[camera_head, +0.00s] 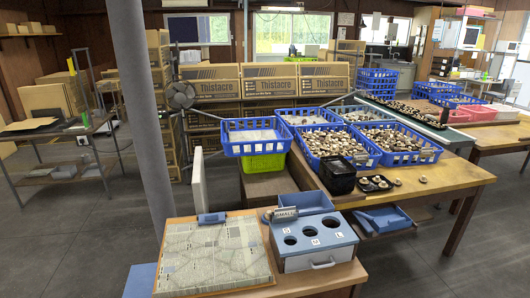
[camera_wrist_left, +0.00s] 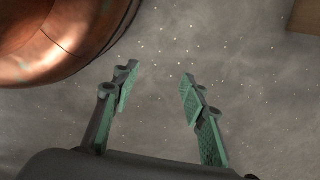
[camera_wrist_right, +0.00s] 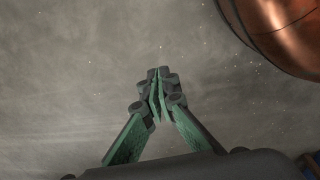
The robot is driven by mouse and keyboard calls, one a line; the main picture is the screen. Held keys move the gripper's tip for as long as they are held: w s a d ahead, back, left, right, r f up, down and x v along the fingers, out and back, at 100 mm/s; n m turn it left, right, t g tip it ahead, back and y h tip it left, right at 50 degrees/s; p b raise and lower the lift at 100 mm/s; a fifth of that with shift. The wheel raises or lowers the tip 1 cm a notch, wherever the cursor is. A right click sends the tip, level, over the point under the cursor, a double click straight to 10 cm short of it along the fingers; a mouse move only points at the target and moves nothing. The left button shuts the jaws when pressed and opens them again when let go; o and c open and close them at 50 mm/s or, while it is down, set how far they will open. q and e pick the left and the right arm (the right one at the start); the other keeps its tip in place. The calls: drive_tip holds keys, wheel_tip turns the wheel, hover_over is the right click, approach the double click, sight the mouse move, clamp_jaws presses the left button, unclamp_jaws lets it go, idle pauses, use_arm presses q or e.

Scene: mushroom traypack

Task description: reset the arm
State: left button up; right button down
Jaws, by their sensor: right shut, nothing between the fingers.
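My left gripper (camera_wrist_left: 158,85) shows in the left wrist view, with its two green-padded fingers apart and nothing between them. Below it is only grey floor. My right gripper (camera_wrist_right: 158,75) shows in the right wrist view, with its fingertips together and nothing held. It also hangs over bare grey floor. Neither arm nor gripper shows in the head view.
Nearer stand a sizing box (camera_head: 318,262) with round holes and a patterned board (camera_head: 215,290). A grey post (camera_head: 148,130) rises at left.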

use_arm(q)
drive_tip(key=s+a+p, duration=0.2)
drive_tip(key=s+p, duration=1.2)
drive_tip(key=p, duration=0.4)
drive_tip(key=shift+a+f+m+t, duration=0.2)
drive_tip(key=shift+a+m+t, duration=0.2)
use_arm(e)
drive_tip(key=s+f+m, duration=0.1)
drive_tip(key=s, duration=1.7)
drive_tip(key=shift+s+d+f+g+y, duration=0.15)
drive_tip(key=shift+s+f+g+y, duration=0.05)
drive_tip(key=shift+s+g+y, duration=0.1)
